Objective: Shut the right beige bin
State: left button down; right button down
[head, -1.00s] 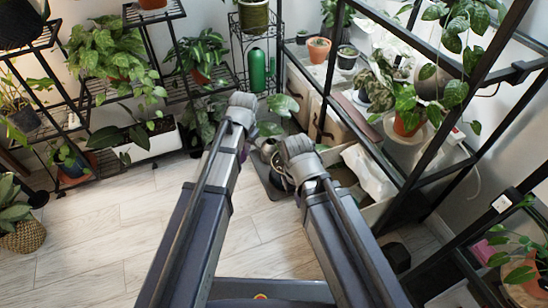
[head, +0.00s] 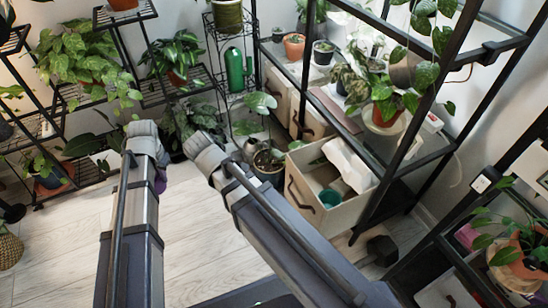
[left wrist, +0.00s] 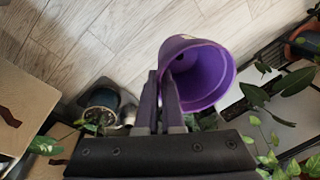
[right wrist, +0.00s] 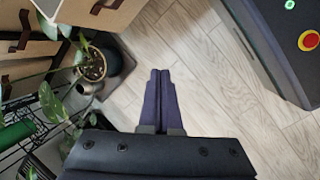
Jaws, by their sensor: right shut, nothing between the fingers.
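The right beige bin (head: 335,218) is pulled out from the low shelf, open at the top, with a dark handle on its front. A white bundle and a small teal pot lie inside. Its front also shows in the right wrist view (right wrist: 112,14). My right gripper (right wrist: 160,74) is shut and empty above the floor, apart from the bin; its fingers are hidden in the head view. My left gripper (left wrist: 163,76) is shut on the wall of a purple pot (left wrist: 205,75), left of the bin, with only a purple sliver visible in the head view.
Other beige bins (head: 310,118) sit pushed in under the shelf to the left of the open one. A dark pot with a plant (head: 268,162) stands on the floor beside the open bin. A dark dumbbell (head: 381,250) lies right of it. Wooden floor in front is clear.

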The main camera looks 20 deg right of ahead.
jog(key=w+d+n+h+b, duration=0.3)
jog(key=w+d+n+h, duration=0.25)
jog(key=w+n, duration=0.45)
jog(key=w+d+f+b, duration=0.1)
jog(key=d+f+b, duration=0.2)
jog(key=d, duration=0.3)
jog(key=w+d+f+b, duration=0.1)
jog(key=d+f+b, duration=0.2)
jog(key=d, duration=0.3)
jog(key=shift+d+b, duration=0.2)
jog(key=shift+b, duration=0.5)
jog(key=d, duration=0.7)
jog(key=w+d, duration=0.1)
jog(key=d, duration=1.2)
jog(key=shift+w+d, duration=0.3)
jog(key=shift+d, duration=0.1)
jog(key=shift+d+r, duration=0.1)
jog(key=shift+d, duration=0.2)
